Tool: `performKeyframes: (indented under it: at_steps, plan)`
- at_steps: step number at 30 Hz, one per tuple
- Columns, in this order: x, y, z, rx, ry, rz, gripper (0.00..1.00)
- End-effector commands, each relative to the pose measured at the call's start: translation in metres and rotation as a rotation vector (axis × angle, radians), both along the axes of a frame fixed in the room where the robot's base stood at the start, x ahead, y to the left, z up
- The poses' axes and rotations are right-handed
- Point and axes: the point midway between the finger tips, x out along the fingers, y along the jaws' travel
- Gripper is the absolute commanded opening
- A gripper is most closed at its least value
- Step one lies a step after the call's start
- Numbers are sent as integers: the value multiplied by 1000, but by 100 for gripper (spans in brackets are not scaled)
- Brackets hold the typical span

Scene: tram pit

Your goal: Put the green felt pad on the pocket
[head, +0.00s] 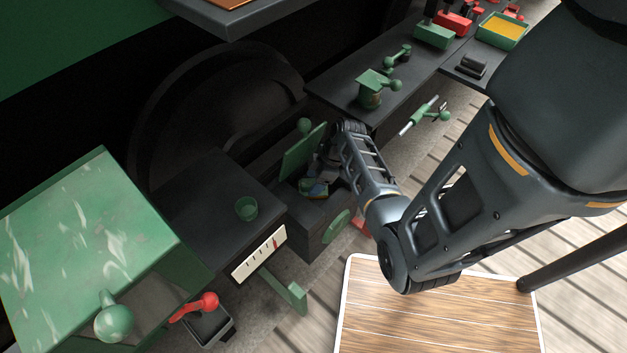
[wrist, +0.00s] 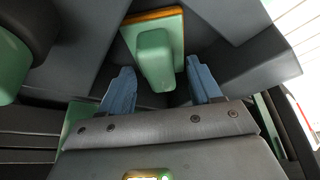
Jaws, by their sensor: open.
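In the wrist view, a green block-like piece (wrist: 154,56) with an orange-brown edge on its base stands in a dark grey recess; it looks like the felt pad, though felt texture cannot be made out. My gripper (wrist: 160,68) is open, with its two blue fingers on either side of the near end of this piece. Contact cannot be told. In the head view, my gripper (head: 316,184) reaches down into a dark open-topped box (head: 312,212) beside a raised green flap (head: 302,150). A small green and orange bit (head: 313,189) shows there, partly hidden. Which part is the pocket is unclear.
A green pot-like fitting (head: 370,95) stands on the back bench. A wooden board (head: 430,315) lies front right.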

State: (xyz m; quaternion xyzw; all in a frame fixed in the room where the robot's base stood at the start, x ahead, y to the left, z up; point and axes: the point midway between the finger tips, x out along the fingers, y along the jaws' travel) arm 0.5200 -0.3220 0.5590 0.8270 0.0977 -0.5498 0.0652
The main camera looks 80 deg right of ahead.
Motion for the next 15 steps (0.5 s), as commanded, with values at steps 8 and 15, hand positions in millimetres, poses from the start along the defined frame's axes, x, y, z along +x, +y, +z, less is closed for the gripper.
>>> performKeyframes:
  at_steps: [8, 15]
  plan:
    - [-20, -5, 52, -3, -1, 0, 63]
    - [-36, -9, 89, -2, 0, -1, 63]
